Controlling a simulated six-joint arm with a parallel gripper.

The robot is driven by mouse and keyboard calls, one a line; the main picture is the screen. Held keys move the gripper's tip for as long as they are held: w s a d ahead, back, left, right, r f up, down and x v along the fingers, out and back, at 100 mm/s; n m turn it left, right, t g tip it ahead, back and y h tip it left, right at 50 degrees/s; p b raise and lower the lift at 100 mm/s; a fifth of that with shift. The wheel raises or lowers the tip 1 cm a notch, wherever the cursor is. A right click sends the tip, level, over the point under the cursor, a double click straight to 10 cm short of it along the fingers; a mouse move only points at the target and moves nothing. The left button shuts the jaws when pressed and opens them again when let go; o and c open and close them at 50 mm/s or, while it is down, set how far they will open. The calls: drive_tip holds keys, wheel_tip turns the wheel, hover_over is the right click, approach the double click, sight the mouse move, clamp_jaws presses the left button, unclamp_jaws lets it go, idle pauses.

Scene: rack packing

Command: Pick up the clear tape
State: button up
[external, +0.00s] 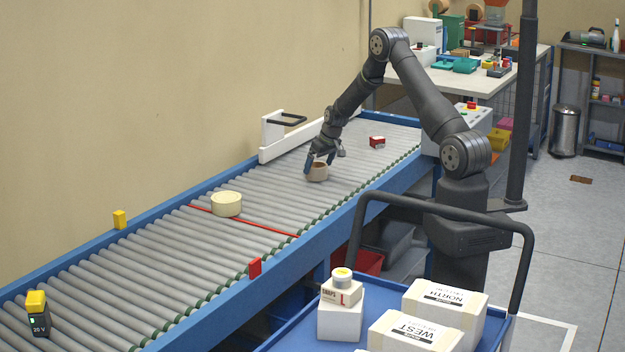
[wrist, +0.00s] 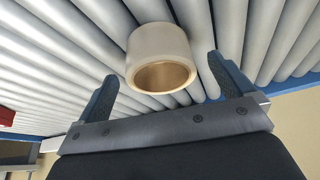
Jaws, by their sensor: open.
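A tape roll (wrist: 157,48) with a pale, translucent outer face and a tan core shows in the wrist view, and I take it to be the clear tape. In the external view the roll (external: 317,173) sits on the conveyor rollers directly under my gripper (external: 320,160). My gripper (wrist: 161,84) is open. In the wrist view one finger is on each side of the roll, with a gap visible on both sides. Whether the fingertips reach down past its top is hard to tell.
A cream tape roll (external: 227,205) lies farther down the conveyor (external: 170,262), by a red line. Rollers around the roll are clear.

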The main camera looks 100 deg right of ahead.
drive_tip(key=shift+x, duration=1.35)
drive_tip(key=shift+d, duration=0.2)
drive_tip(key=c, duration=1.1)
drive_tip(key=shift+r, duration=0.15)
